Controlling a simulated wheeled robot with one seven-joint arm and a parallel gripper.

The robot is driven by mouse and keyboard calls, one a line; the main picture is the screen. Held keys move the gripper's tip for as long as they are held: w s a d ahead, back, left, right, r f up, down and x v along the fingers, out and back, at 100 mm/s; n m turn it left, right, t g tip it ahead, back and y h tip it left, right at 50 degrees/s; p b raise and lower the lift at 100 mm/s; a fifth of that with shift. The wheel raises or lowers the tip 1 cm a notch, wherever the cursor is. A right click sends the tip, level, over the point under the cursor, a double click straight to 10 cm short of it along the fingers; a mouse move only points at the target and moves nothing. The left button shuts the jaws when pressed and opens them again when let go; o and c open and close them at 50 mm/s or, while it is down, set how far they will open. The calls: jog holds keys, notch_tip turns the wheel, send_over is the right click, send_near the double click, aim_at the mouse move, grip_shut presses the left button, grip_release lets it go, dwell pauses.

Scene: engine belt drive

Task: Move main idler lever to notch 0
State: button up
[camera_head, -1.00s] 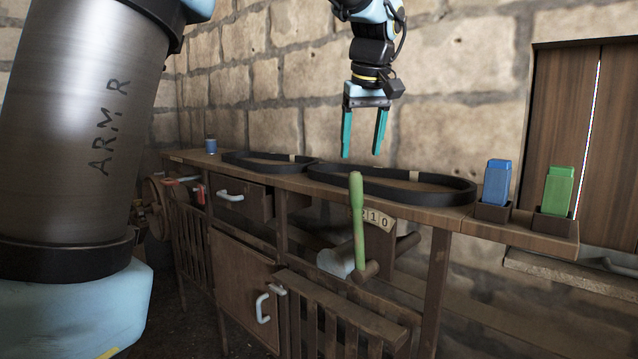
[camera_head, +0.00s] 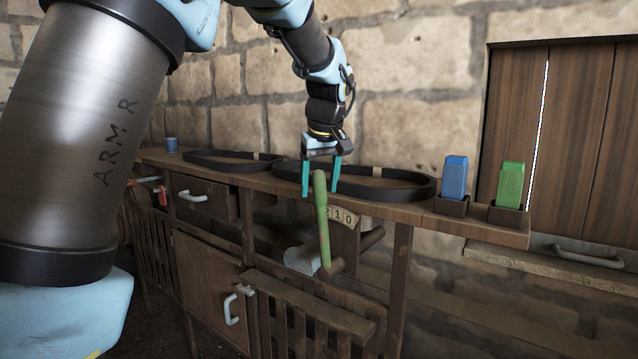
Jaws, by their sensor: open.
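The main idler lever is a green handle (camera_head: 322,222) standing nearly upright at the front of the bench, on a brown pivot shaft. Behind its upper part is a notch plate (camera_head: 344,217) with the digits 2, 1 and 0 from left to right; the lever stands left of the visible digits. My gripper (camera_head: 320,192) points down with teal fingers apart, one on each side of the lever's top in the picture. The fingers look empty. I cannot tell how far the gripper is from the lever in depth.
Two black belts (camera_head: 410,189) lie on the wooden bench. A blue block (camera_head: 454,178) and a green block (camera_head: 510,184) stand in holders at the right end. A drawer (camera_head: 203,197) and a cupboard door (camera_head: 207,285) with pale handles are below. A blue can (camera_head: 172,145) stands at the far left.

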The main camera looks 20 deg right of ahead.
grip_shut()
dwell(0.5)
dwell(0.9)
